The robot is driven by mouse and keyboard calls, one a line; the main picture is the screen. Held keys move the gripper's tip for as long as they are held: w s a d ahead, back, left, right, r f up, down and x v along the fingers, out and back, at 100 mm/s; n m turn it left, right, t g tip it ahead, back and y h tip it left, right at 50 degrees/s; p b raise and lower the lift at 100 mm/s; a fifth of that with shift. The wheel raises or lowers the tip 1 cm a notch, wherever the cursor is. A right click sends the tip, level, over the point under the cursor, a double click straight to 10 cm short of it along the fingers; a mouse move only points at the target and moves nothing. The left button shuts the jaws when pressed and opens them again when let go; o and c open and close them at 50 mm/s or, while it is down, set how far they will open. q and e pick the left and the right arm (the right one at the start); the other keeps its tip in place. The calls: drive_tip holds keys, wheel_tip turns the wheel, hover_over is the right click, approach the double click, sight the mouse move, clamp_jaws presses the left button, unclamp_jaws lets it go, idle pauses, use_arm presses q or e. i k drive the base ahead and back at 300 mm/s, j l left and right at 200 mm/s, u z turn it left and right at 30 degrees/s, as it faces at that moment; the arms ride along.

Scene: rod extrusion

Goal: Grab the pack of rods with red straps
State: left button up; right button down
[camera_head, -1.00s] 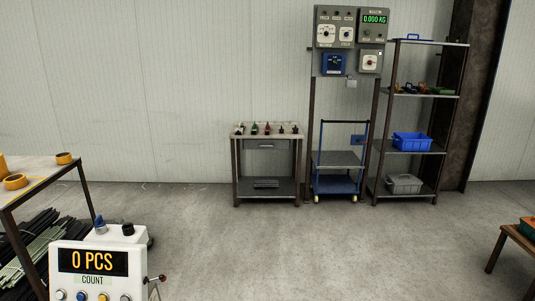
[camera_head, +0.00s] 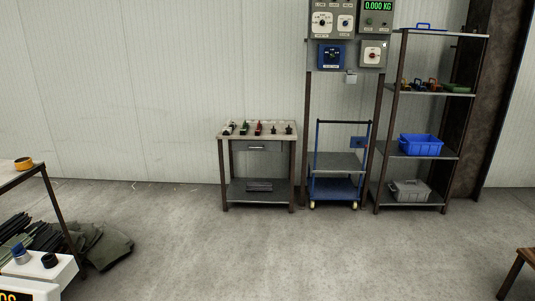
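No pack of rods with red straps can be made out. A pile of dark and green rod-like pieces (camera_head: 35,232) lies on the floor at the left, under a table, partly cut off by the frame edge. No red straps show on it. A small workbench (camera_head: 258,140) at the back holds several small tools with dark, green and red parts. Neither of my grippers is in view.
A blue cart (camera_head: 338,188) and a shelf rack (camera_head: 418,155) with a blue crate (camera_head: 421,145) and grey crate (camera_head: 410,191) stand along the back wall. A white counter box (camera_head: 40,275) is at lower left. A brown wooden table (camera_head: 518,270) edges in at lower right. The middle floor is clear.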

sight(257, 132)
drive_tip(key=i+l, duration=0.1)
drive_tip(key=i, duration=0.6)
drive_tip(key=i+l+z, duration=0.1)
drive_tip(key=i, duration=0.6)
drive_tip(key=i+u, duration=0.1)
drive_tip(key=i, duration=0.6)
drive_tip(key=i+l, duration=0.1)
drive_tip(key=i, duration=0.6)
drive_tip(key=i+j, duration=0.15)
drive_tip(key=i, duration=0.45)
drive_tip(key=i+j, duration=0.15)
drive_tip(key=i, duration=0.45)
drive_tip(key=i+j+z, duration=1.15)
drive_tip(key=i+j, duration=0.05)
drive_tip(key=j, duration=0.1)
